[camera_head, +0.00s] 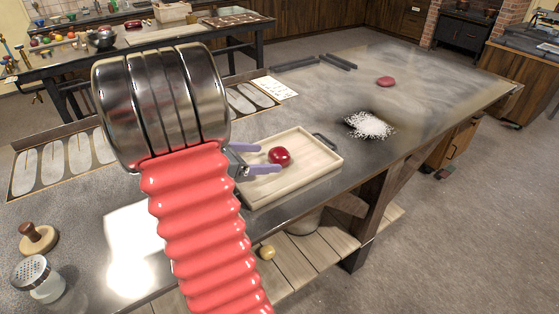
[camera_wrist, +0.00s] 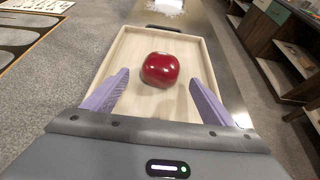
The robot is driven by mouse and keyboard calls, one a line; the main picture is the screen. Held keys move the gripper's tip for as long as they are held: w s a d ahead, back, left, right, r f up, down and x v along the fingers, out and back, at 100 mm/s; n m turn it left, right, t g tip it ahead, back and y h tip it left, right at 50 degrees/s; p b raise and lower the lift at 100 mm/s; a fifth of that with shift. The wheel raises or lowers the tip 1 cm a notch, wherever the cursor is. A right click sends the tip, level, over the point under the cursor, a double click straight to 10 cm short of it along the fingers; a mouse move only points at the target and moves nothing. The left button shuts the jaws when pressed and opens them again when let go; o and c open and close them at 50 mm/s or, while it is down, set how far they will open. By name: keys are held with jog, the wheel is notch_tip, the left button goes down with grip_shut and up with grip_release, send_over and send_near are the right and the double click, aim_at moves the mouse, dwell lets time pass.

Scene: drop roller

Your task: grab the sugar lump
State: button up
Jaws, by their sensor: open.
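A glossy dark red lump (camera_head: 280,156), which I take for the sugar lump, sits in a pale wooden tray (camera_head: 322,165) on the metal table. It also shows in the wrist view (camera_wrist: 160,69), near the middle of the tray. My gripper (camera_head: 256,159) is open, with its two purple fingers pointing towards the lump. In the wrist view the fingers (camera_wrist: 159,76) reach over the near part of the tray, one on each side of the lump's line, with nothing held between them. Whether they touch the tray floor I cannot tell.
A white granular pile (camera_head: 370,125) and a flat red piece (camera_head: 386,81) lie farther along the table. The tray has low walls and a dark handle (camera_head: 325,141) at its far end. A glass shaker (camera_head: 38,278) and wooden stamp (camera_head: 38,238) stand at left.

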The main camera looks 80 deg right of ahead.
aim_at(282, 159)
jog(key=x, duration=0.5)
jog(key=shift+a, duration=0.1)
dwell(0.4)
jog(key=c, duration=1.3)
jog(key=shift+o, duration=0.2)
jog(key=shift+r, duration=0.15)
notch_tip(282, 159, up, 10)
